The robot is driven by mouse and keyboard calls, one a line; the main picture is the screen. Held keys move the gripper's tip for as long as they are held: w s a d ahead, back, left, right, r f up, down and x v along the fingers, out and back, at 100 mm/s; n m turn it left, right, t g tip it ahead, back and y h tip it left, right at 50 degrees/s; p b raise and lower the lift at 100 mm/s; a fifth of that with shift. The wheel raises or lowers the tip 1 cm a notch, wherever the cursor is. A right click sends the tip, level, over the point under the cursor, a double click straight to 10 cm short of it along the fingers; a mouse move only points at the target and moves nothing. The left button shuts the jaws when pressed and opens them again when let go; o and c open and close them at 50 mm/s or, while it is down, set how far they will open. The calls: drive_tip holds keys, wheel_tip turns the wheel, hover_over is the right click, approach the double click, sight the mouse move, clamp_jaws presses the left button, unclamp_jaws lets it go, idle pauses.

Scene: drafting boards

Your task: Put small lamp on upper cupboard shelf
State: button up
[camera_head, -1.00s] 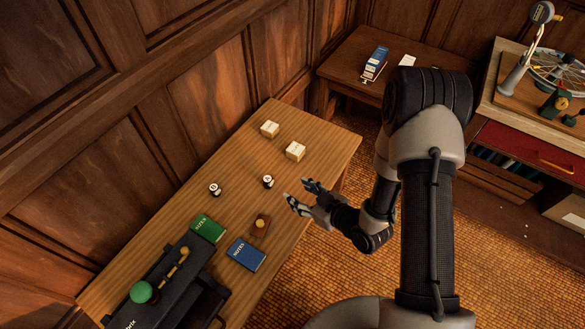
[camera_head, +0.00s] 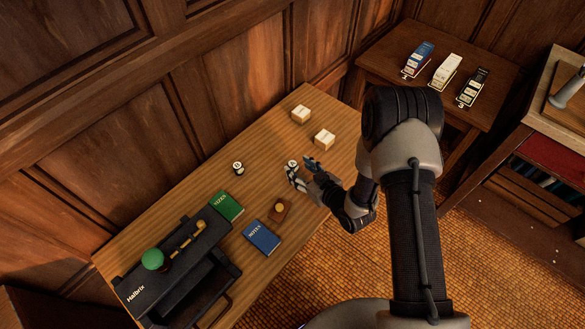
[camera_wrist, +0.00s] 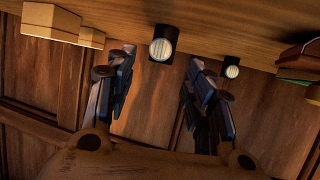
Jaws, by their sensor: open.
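Two short black cylinders with pale tops stand on the wooden table (camera_head: 165,205). The nearer cylinder (camera_head: 292,163) is at my gripper (camera_head: 300,168) and partly hidden by it. In the wrist view this cylinder (camera_wrist: 162,45) lies between the lines of my two spread fingers (camera_wrist: 160,75), with clear space on both sides. The other cylinder (camera_head: 238,168) stands to the left; it also shows in the wrist view (camera_wrist: 231,67). My gripper is open and empty. I cannot tell whether either cylinder is the small lamp. No upper cupboard shelf is clearly visible.
Two pale boxes (camera_head: 300,114) (camera_head: 324,138) stand behind my gripper. Green (camera_head: 227,206) and blue notebooks (camera_head: 261,237), a small brown object (camera_head: 279,210) and a black machine (camera_head: 170,270) lie left and in front. A side table (camera_head: 398,52) holds three numbered items.

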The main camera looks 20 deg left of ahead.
sight(292, 162)
drive_tip(key=b+x, duration=0.1)
drive_tip(key=x, duration=0.4)
drive_tip(key=shift+b, duration=0.4)
drive_tip(key=shift+c, duration=0.2)
clamp_jaws()
drive_tip(key=shift+r, duration=0.1)
